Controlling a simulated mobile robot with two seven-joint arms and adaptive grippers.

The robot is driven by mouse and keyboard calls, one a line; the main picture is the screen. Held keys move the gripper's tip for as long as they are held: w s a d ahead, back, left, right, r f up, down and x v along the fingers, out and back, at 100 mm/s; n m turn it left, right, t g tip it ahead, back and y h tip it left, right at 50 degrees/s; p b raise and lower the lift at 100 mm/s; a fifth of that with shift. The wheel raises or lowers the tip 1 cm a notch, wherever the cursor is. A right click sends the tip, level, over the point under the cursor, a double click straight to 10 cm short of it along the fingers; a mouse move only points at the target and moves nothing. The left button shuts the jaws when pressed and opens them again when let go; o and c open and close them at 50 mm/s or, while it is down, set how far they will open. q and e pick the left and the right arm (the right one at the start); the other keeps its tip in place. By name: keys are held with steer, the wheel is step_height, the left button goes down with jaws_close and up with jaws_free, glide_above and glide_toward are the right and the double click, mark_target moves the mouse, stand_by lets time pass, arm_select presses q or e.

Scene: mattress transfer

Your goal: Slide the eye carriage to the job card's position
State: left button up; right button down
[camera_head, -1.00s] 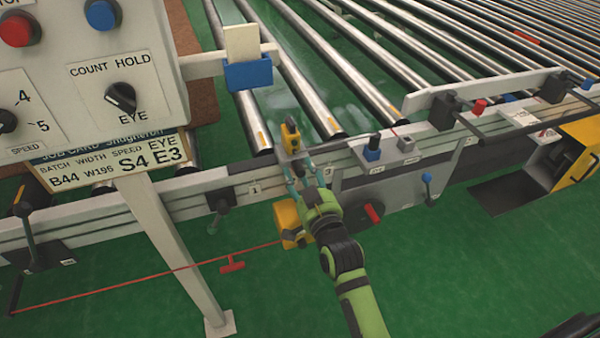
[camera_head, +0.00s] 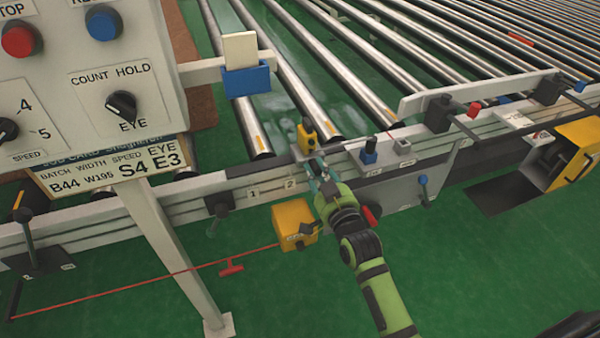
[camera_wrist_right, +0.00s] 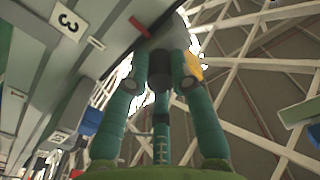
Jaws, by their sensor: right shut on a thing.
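The eye carriage (camera_head: 307,136), yellow with a black top, stands on the front rail just right of the label 2 plate (camera_head: 289,185). My right gripper (camera_head: 316,168) is at its foot; in the right wrist view its teal fingers (camera_wrist_right: 159,75) are shut around a dark grip below a grey body. A yellow part (camera_wrist_right: 195,67) shows behind them. The label 3 plate (camera_wrist_right: 67,22) is left of a red pointer (camera_wrist_right: 140,27) in that view, apart from it; the gripper hides it in the head view. My left gripper is out of view.
A yellow box (camera_head: 295,222) with a red cord hangs below the rail, left of my right gripper. A blue knob (camera_head: 369,150) stands on the rail to the right. The control panel (camera_head: 85,75) fills the left. Green floor in front is mostly clear.

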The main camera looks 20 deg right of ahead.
steer(key=d, duration=0.5)
steer(key=shift+w+d+f, duration=0.1)
steer(key=shift+d, duration=0.05)
steer(key=c, duration=1.2)
jaws_free()
steer(key=shift+o, duration=0.6)
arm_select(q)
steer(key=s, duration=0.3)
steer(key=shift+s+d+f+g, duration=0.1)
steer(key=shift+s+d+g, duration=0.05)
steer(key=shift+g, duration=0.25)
arm_select(e)
steer(key=s, duration=1.2)
steer(key=shift+d, duration=0.2)
